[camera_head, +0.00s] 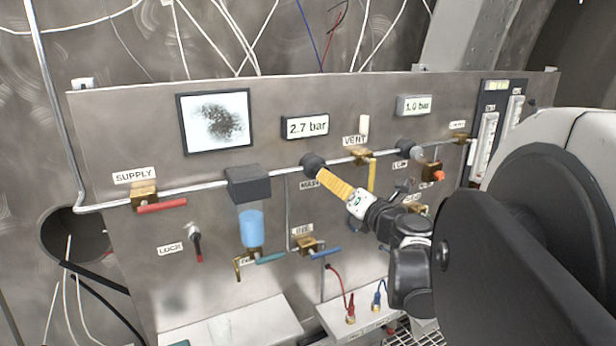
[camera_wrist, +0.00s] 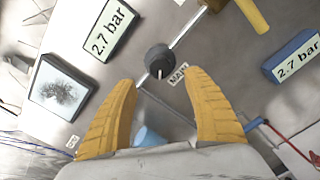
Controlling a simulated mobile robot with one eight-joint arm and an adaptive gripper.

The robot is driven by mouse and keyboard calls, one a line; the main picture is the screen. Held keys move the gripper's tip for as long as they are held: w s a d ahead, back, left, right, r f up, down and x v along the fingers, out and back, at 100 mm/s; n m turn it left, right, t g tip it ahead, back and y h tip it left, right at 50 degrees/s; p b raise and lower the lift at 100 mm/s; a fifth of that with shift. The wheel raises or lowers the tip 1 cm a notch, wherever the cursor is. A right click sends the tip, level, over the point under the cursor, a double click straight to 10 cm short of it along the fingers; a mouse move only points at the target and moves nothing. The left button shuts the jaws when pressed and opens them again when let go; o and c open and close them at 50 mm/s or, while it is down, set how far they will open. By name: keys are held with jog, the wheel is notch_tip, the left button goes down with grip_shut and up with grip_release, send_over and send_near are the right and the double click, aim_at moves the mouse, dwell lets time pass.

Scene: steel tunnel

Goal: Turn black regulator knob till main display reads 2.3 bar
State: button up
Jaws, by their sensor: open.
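The black regulator knob (camera_head: 312,163) sits on the pipe below the main display (camera_head: 305,127), which reads 2.7 bar. In the wrist view the knob (camera_wrist: 159,60) has a pale mark on its lower face and a label beside it, partly read as "MAI". The main display also shows in the wrist view (camera_wrist: 110,28), at the upper left. My gripper (camera_wrist: 163,85) is open, its two yellow fingers spread. The knob lies just beyond the fingertips, roughly centred between them and not gripped. In the head view my gripper (camera_head: 332,176) reaches the knob from the lower right and partly hides its label.
A second display (camera_head: 414,105) reads 1.0 bar, with another dark knob (camera_head: 406,146) below it. A yellow-handled VENT valve (camera_head: 364,157) stands right of the main knob. A black block with a blue bowl (camera_head: 250,228) hangs to its left. A blue gauge (camera_wrist: 293,59) reads 2.7 bar.

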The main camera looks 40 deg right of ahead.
jog(key=v, duration=0.4)
jog(key=w+a+f+n+g+y+b, duration=0.1)
jog(key=a+f+n+g+y+b, duration=0.1)
jog(key=a+f+n, duration=0.45)
jog(key=a+f+n+g+y+b, duration=0.2)
jog(key=a+f+n, duration=0.1)
jog(key=a+n, duration=0.55)
jog(key=w+a+f+n+g+y+b, duration=0.1)
jog(key=a+f+n+y+b, duration=0.15)
jog(key=a+f+n, duration=0.4)
jog(key=s+a+f+n+g+h+b, duration=0.1)
jog(key=s+a+f+n, duration=0.4)
jog(key=n, duration=0.7)
jog(key=s+a+f+n+g+h+b, duration=0.1)
jog(key=s+a+f+n+g+b, duration=0.2)
jog(key=n, duration=1)
jog(key=s+a+f+g, duration=0.1)
jog(key=s+a, duration=0.1)
jog(key=s, duration=0.1)
jog(key=shift+f, duration=0.4)
